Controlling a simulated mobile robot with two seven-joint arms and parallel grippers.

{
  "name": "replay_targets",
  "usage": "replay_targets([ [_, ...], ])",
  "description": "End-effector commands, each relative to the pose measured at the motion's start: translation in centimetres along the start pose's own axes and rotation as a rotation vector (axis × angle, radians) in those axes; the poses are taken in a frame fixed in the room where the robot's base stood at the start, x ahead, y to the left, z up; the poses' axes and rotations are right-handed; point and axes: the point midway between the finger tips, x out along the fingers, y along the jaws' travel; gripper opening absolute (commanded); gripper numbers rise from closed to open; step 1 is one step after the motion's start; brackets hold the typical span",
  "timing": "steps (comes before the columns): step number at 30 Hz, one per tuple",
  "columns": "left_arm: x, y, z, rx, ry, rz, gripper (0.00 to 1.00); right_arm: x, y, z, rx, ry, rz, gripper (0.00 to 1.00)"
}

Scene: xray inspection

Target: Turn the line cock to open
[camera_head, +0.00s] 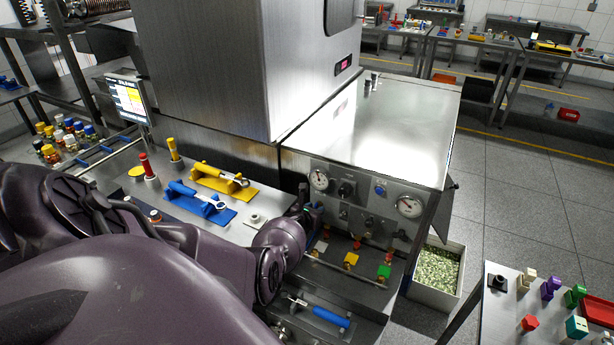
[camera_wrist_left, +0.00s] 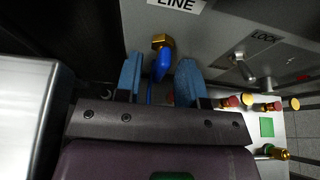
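The line cock (camera_wrist_left: 161,62) has a blue lever and a brass nut and sits on the grey panel under a label (camera_wrist_left: 176,4) reading LINE, in the left wrist view. My left gripper (camera_wrist_left: 160,78) has one blue fingertip on each side of the blue lever, with a gap visible on both sides. It is open and not clamped on the lever. In the head view my left gripper (camera_head: 304,203) is at the left end of the gauge panel (camera_head: 357,204), and my wrist hides the cock there. My right gripper is in neither view.
A metal toggle (camera_wrist_left: 240,66) by a LOCK label stands right of the cock. Red, yellow and green tagged valves (camera_head: 351,259) lie below. A bin (camera_head: 437,270) stands right.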

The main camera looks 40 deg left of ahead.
Motion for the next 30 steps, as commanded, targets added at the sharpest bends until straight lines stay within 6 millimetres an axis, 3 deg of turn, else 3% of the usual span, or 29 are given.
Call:
replay_targets([
  [11, -4.4, 0.0, 0.4, 0.001, 0.001, 0.0, 0.36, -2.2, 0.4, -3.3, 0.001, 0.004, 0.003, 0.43],
  [21, -8.5, 0.0, 0.1, 0.001, 0.002, 0.0, 0.36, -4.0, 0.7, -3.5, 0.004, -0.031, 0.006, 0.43],
  [30, -10.2, 0.0, 0.0, 0.001, 0.001, 0.0, 0.36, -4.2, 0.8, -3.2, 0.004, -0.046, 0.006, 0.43],
])
